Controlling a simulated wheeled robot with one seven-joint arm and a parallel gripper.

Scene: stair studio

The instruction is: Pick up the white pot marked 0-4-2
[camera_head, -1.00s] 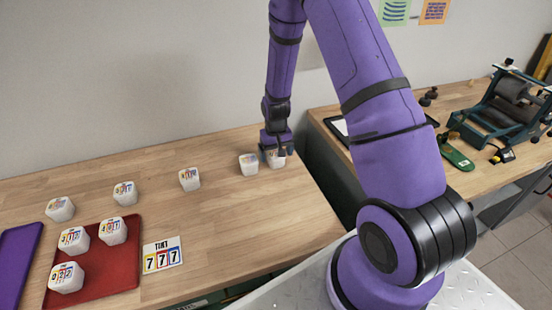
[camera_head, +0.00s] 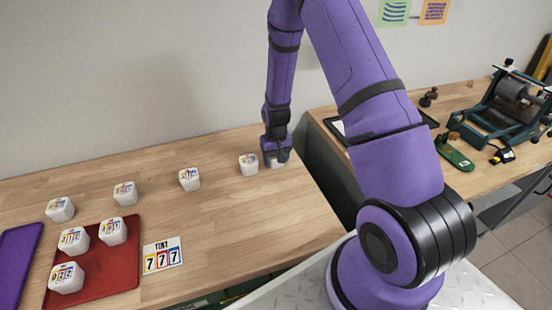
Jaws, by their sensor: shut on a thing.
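My gripper (camera_head: 276,160) is at the right end of the wooden table, shut on a white pot (camera_head: 278,163). The fingers and wrist cover most of this pot, so its marking cannot be read. The pot seems to be at table height; I cannot tell whether it touches the top. Another white pot (camera_head: 249,165) stands just to the left, apart from the gripper. Its marking is too small to read.
More white pots stand left on the table (camera_head: 235,215), such as one pot (camera_head: 189,179). A red tray (camera_head: 115,278) holds three pots. A purple tray (camera_head: 17,262) is at far left. The table's middle is clear.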

